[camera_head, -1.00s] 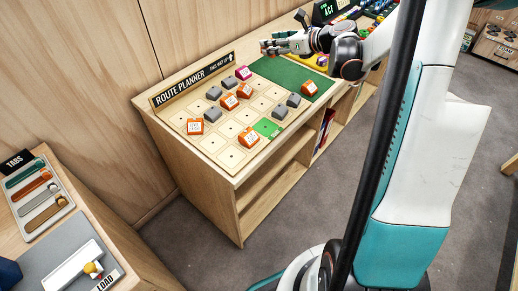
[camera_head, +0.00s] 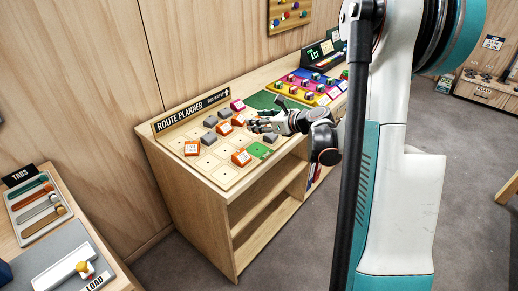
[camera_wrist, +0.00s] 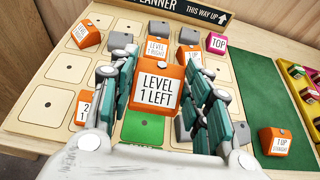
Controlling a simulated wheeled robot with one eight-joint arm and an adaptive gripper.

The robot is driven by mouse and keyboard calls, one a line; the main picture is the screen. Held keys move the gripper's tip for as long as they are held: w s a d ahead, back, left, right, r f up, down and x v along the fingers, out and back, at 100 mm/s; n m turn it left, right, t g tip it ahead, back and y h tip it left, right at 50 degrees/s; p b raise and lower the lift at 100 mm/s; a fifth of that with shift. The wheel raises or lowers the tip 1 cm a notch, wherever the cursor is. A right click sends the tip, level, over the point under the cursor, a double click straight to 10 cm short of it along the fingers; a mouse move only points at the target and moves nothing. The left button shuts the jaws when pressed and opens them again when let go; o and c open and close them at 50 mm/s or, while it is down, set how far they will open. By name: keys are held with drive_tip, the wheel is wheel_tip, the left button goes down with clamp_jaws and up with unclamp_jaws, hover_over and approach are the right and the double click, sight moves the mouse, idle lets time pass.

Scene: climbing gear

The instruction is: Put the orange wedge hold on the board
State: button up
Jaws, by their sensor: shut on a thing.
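My gripper (camera_wrist: 166,90) is shut on an orange wedge hold (camera_wrist: 159,88) whose white label reads "LEVEL 1 LEFT". In the head view my gripper (camera_head: 252,122) is low over the right side of the route planner board (camera_head: 208,163). In the wrist view the hold appears just above the board's green square (camera_wrist: 143,128) and covers part of it; I cannot tell whether they touch. The green square also shows in the head view (camera_head: 260,150). The board (camera_wrist: 47,104) has pale squares with dark centre marks.
Several other orange holds, one at the left (camera_wrist: 87,33), and grey holds (camera_wrist: 120,41) sit on the board. A pink "TOP" hold (camera_wrist: 217,43) is at its back. An orange "1 UP STRAIGHT" hold (camera_wrist: 274,141) rests on the green mat (camera_wrist: 245,85). A colourful tray (camera_head: 307,87) stands beyond.

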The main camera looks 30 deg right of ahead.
sight(259, 151)
wheel_tip(259, 151, down, 10)
drive_tip(key=b, duration=0.3)
drive_tip(key=shift+r, duration=0.25)
drive_tip(key=shift+f, duration=0.1)
drive_tip(key=o, duration=1.1)
drive_tip(key=shift+d+r, duration=0.1)
drive_tip(key=shift+r, duration=0.1)
drive_tip(key=p+v, duration=0.4)
drive_tip(key=v, duration=0.8)
